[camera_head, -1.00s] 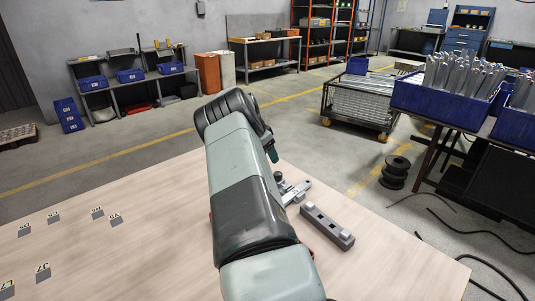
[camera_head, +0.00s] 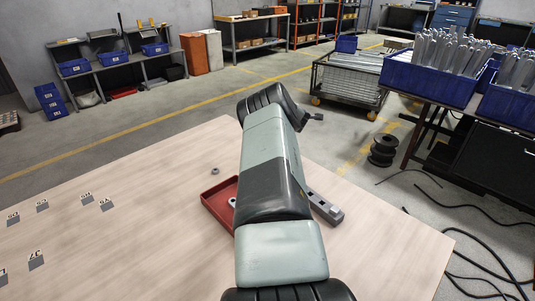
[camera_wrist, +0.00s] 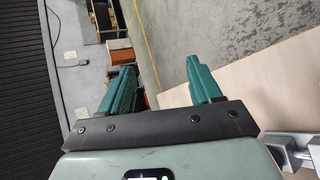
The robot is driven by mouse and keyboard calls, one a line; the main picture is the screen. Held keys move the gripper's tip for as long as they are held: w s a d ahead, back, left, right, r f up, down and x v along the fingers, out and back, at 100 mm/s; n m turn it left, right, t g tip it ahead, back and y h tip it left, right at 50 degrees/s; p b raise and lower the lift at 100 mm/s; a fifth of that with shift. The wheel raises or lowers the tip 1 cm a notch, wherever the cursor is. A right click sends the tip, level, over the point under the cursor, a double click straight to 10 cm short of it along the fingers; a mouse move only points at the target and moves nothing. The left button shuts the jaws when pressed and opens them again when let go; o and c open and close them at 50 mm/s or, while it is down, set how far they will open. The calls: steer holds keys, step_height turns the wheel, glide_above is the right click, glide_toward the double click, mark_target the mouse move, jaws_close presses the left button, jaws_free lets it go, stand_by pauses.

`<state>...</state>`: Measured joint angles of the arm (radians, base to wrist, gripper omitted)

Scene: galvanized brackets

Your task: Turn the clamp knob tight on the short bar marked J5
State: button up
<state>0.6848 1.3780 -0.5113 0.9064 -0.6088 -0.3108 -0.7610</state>
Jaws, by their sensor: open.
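My gripper (camera_wrist: 160,75) shows in the wrist view with two green fingers spread apart and nothing between them. It points out over the far table edge and the floor. A grey bar (camera_head: 328,210) lies on the table in the head view, partly hidden behind my arm. No J5 mark can be read on it. A metal clamp-like part (camera_wrist: 302,156) shows at the lower right of the wrist view, cut off by the frame, apart from the fingers. I cannot tell a clamp knob in either view.
A red tray (camera_head: 212,215) sits left of my arm, partly hidden, with a grey metal part inside. A small ring (camera_head: 215,170) lies beyond it. Several grey label tiles (camera_head: 107,207) lie on the left of the table. The near right of the table is clear.

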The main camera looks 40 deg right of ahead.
steer(key=s+a+f+n+t+y, duration=0.1)
steer(key=s+a+f+n+y, duration=0.1)
steer(key=n, duration=0.7)
steer(key=s+a+f+n+t+y, duration=0.2)
steer(key=s+a+n+y, duration=0.2)
steer(key=n, duration=0.5)
steer(key=s+a+f+n+t+y, duration=0.1)
steer(key=s+a+f+n+y, duration=0.1)
steer(key=a+n+y, duration=0.3)
steer(key=shift+s+a+f+n+t+y, duration=0.2)
steer(key=shift+s+n+y, duration=0.1)
steer(key=shift+n, duration=0.65)
steer(key=shift+s+a+f+n+t+y, duration=0.15)
steer(key=shift+s+n+y, duration=0.15)
steer(key=shift+n, duration=0.65)
steer(key=shift+a, duration=0.25)
steer(key=shift+n, duration=0.3)
steer(key=x, duration=1)
steer(key=shift+w+a+f, duration=0.15)
steer(key=shift+w, duration=0.05)
steer(key=c, duration=1)
